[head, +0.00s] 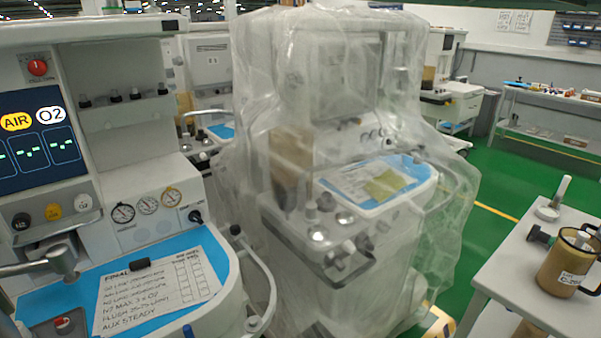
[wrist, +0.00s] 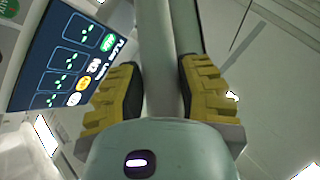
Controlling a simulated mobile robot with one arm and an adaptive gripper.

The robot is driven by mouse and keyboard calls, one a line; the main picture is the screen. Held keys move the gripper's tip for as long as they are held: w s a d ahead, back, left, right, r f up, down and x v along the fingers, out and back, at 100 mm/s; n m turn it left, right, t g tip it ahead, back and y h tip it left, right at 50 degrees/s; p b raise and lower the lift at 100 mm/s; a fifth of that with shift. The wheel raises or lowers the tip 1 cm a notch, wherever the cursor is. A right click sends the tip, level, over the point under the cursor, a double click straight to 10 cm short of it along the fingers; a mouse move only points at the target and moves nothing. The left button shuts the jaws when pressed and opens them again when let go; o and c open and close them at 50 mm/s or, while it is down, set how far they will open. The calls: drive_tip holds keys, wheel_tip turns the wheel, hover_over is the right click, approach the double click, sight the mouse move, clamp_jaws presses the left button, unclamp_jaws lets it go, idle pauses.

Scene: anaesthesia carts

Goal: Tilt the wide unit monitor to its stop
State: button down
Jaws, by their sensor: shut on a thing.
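My gripper (wrist: 158,72) shows in the wrist view, its two yellow ribbed fingers shut on a pale grey bar (wrist: 156,28) that runs up between them. What the bar belongs to is cut off by the frame. A dark blue screen (wrist: 66,58) with green marks and round badges is left of the fingers, apart from them. In the head view a similar screen (head: 36,140) with AIR and O2 badges is set in the white unit at the left edge. Whether this is the wide unit monitor, I cannot tell. The gripper is outside the head view.
A unit under clear plastic sheeting (head: 300,190) stands in the middle. The left unit has a blue worktop (head: 225,245) with a paper list and a curved side rail (head: 262,275). A grey table (head: 515,270) with a brown jug stands at right. Green floor (head: 495,195) lies between.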

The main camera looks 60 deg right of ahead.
drive_tip(key=shift+s+a+r, duration=0.1)
drive_tip(key=shift+a+r, duration=0.05)
drive_tip(key=shift+r, duration=0.05)
drive_tip(key=c, duration=0.5)
unclamp_jaws()
drive_tip(key=shift+c, duration=0.2)
drive_tip(key=v, duration=1.2)
